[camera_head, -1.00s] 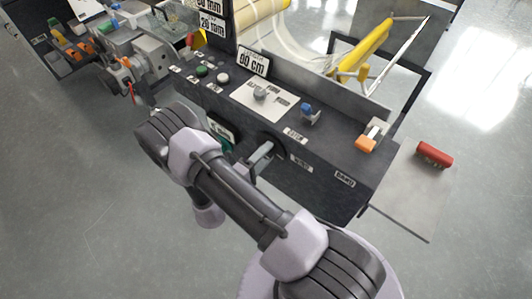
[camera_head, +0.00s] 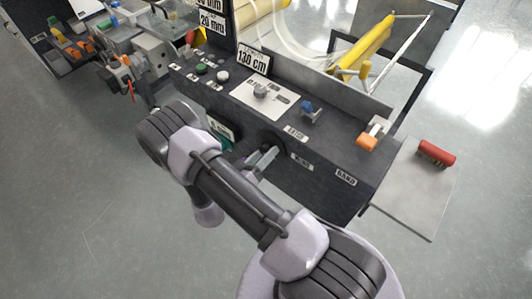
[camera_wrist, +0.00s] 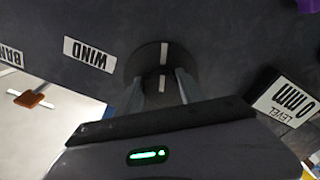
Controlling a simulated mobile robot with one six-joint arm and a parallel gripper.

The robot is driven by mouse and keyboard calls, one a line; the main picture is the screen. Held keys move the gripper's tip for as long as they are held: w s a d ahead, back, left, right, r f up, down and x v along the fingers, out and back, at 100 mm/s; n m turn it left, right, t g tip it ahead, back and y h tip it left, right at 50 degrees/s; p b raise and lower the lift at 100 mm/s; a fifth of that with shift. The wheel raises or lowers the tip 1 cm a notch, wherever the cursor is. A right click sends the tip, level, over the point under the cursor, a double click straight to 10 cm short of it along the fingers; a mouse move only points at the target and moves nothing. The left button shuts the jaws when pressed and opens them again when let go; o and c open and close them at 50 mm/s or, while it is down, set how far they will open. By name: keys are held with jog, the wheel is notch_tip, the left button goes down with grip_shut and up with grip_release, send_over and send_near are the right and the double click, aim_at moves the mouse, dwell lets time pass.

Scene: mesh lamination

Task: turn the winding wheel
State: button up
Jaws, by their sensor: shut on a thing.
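The winding wheel (camera_wrist: 146,60) is a dark round knob with a white mark on the front of the dark machine, beside the WIND label (camera_wrist: 88,54) in the wrist view. My gripper (camera_wrist: 168,88) is at the wheel, its two fingers shut on it from either side. In the head view the wheel (camera_head: 274,136) is partly hidden by my gripper (camera_head: 264,157) and arm. A length display (camera_head: 253,60) on top of the machine reads 130 cm.
The console top holds green and white buttons (camera_head: 223,76), a grey knob (camera_head: 261,91), a blue switch (camera_head: 311,109) and an orange-handled part (camera_head: 367,142). A red handle (camera_head: 436,152) lies on the right side plate. A level sign (camera_wrist: 288,103) sits near my gripper. Floor in front is clear.

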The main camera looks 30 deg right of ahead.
jog(key=m, duration=0.3)
jog(key=m+b, duration=0.1)
jog(key=m, duration=0.3)
jog(key=shift+w+f, duration=0.15)
jog(key=shift+w, duration=0.05)
jog(key=m+b, duration=0.1)
jog(key=m, duration=0.3)
jog(key=shift+w+a, duration=0.1)
jog(key=m+b, duration=0.1)
jog(key=m, duration=0.2)
jog(key=shift+w+b, duration=0.1)
jog(key=shift+b, duration=0.2)
jog(key=m, duration=0.6)
jog(key=shift+r+m+b, duration=0.25)
jog(key=shift+m+b, duration=0.15)
jog(key=m, duration=0.3)
jog(key=shift+w+r+m, duration=0.1)
jog(key=shift+m, duration=0.2)
jog(key=shift+r+m, duration=0.1)
jog(key=shift+m, duration=1.5)
jog(key=o, duration=1.4)
